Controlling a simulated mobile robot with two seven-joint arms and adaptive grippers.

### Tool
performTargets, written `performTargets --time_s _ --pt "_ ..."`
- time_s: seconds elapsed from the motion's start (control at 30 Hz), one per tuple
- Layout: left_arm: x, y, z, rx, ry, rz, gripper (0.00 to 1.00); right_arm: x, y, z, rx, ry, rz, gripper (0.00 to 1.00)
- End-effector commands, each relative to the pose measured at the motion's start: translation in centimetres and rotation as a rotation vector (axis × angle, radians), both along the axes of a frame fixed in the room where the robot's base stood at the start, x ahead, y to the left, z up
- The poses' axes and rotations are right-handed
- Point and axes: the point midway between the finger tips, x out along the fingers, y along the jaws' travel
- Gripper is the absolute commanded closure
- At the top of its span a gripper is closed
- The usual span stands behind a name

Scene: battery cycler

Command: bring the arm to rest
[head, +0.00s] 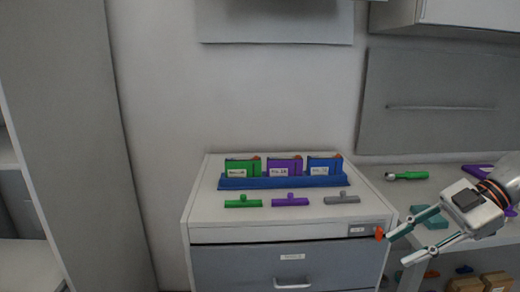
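My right gripper (398,249) comes in from the right edge, with its arm, in the head view. Its two fingers are spread apart and I see nothing between them. It is in front of the right front corner of the grey cabinet (230,233). A small orange-red piece (379,233) shows right at the upper fingertip; I cannot tell whether they touch. My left gripper is not in view.
On the cabinet, a blue rack (283,182) holds green (243,167), purple (285,167) and blue (325,166) modules. Green (243,203), purple (290,201) and grey (342,199) T-shaped pieces lie before it. A green-handled tool (408,175) lies on the right-hand bench, with boxes (495,282) below.

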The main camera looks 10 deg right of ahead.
Motion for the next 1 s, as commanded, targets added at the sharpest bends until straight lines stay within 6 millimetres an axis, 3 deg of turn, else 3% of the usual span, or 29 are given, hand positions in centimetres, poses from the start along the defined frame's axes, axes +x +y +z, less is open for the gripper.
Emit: performTargets --time_s 0.3,0.57,0.77,1.0 --pt "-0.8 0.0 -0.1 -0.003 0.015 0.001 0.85 3.1 3.5 -8.4 0.394 -0.271 -0.215 0.68" --pt "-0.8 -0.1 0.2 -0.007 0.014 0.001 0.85 3.6 4.3 -17.1 0.501 -0.381 -0.569 0.68" --pt "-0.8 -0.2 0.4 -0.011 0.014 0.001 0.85 1.4 5.7 -25.5 0.452 -0.344 -0.858 0.68" --pt "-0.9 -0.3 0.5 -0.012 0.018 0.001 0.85 -4.8 10.3 -35.8 0.297 -0.160 -1.116 0.68"
